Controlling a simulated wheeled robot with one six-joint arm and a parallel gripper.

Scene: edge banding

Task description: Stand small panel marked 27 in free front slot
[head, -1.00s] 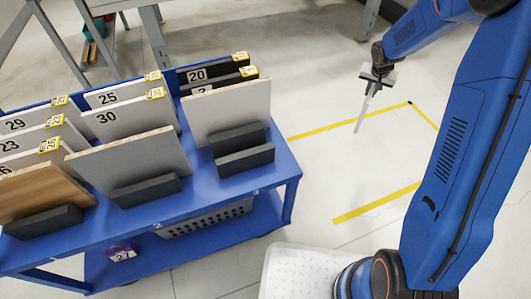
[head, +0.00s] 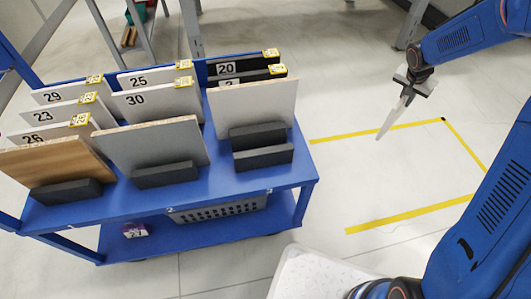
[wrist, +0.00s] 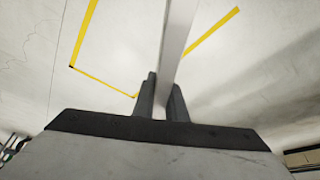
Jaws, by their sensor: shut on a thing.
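My gripper (head: 408,92) is shut on a thin pale panel (head: 391,119), held edge-on and tilted over the floor, to the right of the blue cart (head: 225,185). In the wrist view the gripper fingers (wrist: 160,98) clasp the panel (wrist: 177,35). Its number is not visible. On the cart's right front, two dark blocks (head: 263,157) stand one before the other with a narrow empty gap between them. A pale panel (head: 262,104) stands behind them.
A wood-faced panel (head: 55,168) and a grey panel (head: 150,147) fill the left and middle front slots. Numbered panels stand behind, including 30 (head: 155,101) and 20 (head: 240,67). A grey basket (head: 220,209) sits below. Yellow-taped floor (head: 400,175) is clear.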

